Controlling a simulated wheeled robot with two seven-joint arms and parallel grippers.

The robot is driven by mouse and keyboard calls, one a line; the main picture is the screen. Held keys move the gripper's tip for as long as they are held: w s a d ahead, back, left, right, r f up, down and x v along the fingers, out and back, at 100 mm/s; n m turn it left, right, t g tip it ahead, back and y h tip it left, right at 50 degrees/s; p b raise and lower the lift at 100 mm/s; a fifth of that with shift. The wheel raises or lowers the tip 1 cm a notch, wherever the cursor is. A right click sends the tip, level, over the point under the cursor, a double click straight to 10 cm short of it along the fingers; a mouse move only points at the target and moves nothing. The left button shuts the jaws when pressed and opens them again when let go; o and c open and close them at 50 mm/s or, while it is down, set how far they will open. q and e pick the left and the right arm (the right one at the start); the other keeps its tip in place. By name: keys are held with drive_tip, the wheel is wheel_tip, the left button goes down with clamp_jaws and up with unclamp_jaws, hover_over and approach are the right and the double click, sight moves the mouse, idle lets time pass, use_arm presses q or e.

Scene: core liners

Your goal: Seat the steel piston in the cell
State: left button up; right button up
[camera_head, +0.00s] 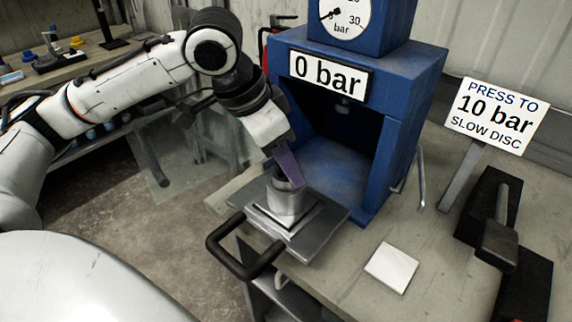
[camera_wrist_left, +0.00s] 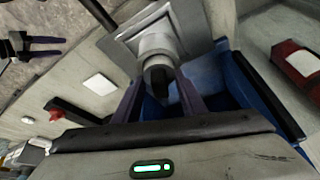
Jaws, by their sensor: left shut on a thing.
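The steel cell (camera_head: 288,204) stands upright on a square plate on the metal sliding tray (camera_head: 322,216), in front of the blue press (camera_head: 345,160). My left gripper (camera_head: 288,178) points down over the cell's top and is shut on the steel piston. In the left wrist view the piston's dark end (camera_wrist_left: 158,78) shows between the two purple fingers, in line with the pale cell (camera_wrist_left: 158,44). The fingers hide much of the piston in the head view, and I cannot tell how deep it sits in the cell. My right gripper is not in view.
The press reads 0 bar, with its opening behind the tray. A black handle (camera_head: 240,262) sticks out at the tray's front. A white square (camera_head: 391,267) lies on the bench. A sign (camera_head: 497,115) and a black lever unit (camera_head: 497,240) stand at right.

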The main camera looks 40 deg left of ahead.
use_arm(q)
drive_tip(key=shift+w+f, duration=0.1)
drive_tip(key=shift+f, duration=0.1)
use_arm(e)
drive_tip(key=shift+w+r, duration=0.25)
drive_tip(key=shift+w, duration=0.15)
use_arm(q)
drive_tip(key=o, duration=1.4)
drive_tip(key=shift+o, duration=0.2)
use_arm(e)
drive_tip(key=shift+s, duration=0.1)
use_arm(q)
drive_tip(key=shift+r, duration=0.1)
drive_tip(key=p+v, duration=0.1)
drive_tip(key=v, duration=1.1)
drive_tip(key=shift+p, duration=0.3)
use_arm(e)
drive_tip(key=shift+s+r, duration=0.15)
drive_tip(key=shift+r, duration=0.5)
